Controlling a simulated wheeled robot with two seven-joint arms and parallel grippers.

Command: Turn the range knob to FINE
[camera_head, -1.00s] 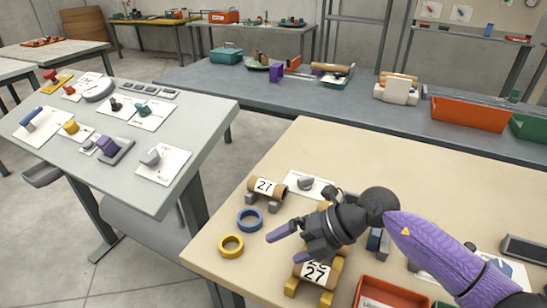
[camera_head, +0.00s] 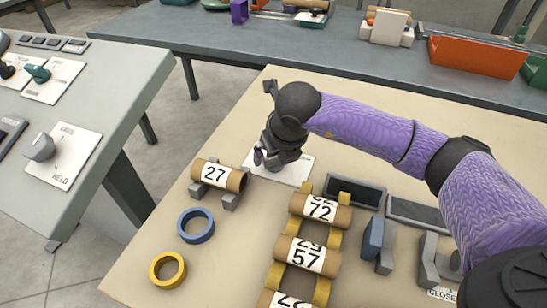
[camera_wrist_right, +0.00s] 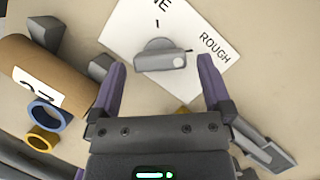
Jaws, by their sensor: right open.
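The range knob (camera_wrist_right: 165,58) is a grey dial with a raised bar on a white card (camera_wrist_right: 208,30). In the right wrist view the card reads "ROUGH" at the right and a cut-off "NE" at the top. The knob's bar lies nearly level, with a pale dot at its right end, on the ROUGH side. My right gripper (camera_wrist_right: 161,62) is open, its purple fingers on either side of the knob; contact cannot be told. In the head view my right gripper (camera_head: 268,157) is over the card (camera_head: 297,170) and mostly hides the knob. My left gripper is not in view.
A cardboard tube marked 27 (camera_head: 217,175) rests on grey supports just left of the card. A blue ring (camera_head: 195,226) and a yellow ring (camera_head: 167,270) lie nearer. Several tubes on a yellow rack (camera_head: 335,240) stand in front. Dark panels (camera_head: 356,190) lie to the right.

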